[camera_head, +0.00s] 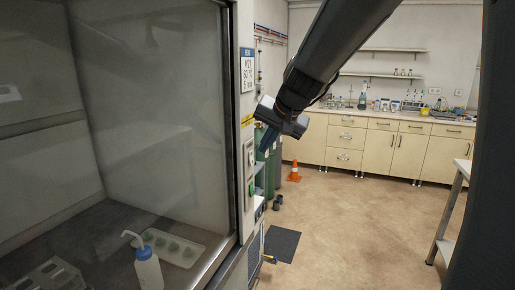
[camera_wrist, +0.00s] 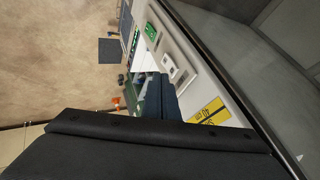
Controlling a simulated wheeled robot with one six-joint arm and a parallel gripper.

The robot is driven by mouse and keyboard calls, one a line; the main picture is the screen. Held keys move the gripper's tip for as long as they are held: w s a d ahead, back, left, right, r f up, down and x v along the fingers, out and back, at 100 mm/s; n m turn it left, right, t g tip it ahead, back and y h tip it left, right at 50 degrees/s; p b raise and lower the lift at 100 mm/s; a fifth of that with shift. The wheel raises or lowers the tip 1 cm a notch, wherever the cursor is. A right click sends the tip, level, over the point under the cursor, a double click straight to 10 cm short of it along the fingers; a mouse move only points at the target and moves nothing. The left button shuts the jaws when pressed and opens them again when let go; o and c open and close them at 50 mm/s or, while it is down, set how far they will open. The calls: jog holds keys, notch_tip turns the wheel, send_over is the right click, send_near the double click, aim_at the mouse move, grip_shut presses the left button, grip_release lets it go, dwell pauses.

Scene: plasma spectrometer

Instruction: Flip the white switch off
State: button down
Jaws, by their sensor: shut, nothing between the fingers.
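The white switch (camera_head: 249,154) is on the narrow front panel of the glass-fronted cabinet, below a yellow label and above a green switch (camera_head: 251,187). In the wrist view the white switch (camera_wrist: 172,68) shows on the pale panel, with the green switch (camera_wrist: 151,30) farther along. My gripper (camera_head: 264,146) is shut and empty, pointing down just right of the panel near the white switch's height. In the wrist view its fingers (camera_wrist: 155,92) are beside the panel, close to the switch. I cannot tell whether they touch it, or which way the switch is set.
The glass cabinet (camera_head: 150,110) fills the left; a wash bottle (camera_head: 148,268) and a white tray stand inside. Green gas cylinders (camera_head: 270,160) and an orange cone (camera_head: 294,172) are behind my gripper. A table (camera_head: 462,172) is at right. The floor between is mostly clear.

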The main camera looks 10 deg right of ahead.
jog(key=b+v, duration=0.2)
jog(key=v, duration=0.8)
jog(key=shift+w+r, duration=0.15)
jog(key=shift+r, duration=0.5)
jog(key=s+f+n+g, duration=0.2)
jog(key=s+f, duration=0.4)
jog(key=f, duration=0.5)
jog(key=s+a+f+n+g+h, duration=0.1)
jog(key=s+f+g, duration=0.1)
jog(key=s+f, duration=0.4)
jog(key=s+f+n+g+h, duration=0.1)
jog(key=s+f, duration=0.5)
jog(key=f, duration=1)
jog(key=shift+a+f+n+g, duration=0.2)
jog(key=shift+a+n+g, duration=0.2)
jog(key=shift+n+g, duration=0.3)
jog(key=shift+s, duration=0.1)
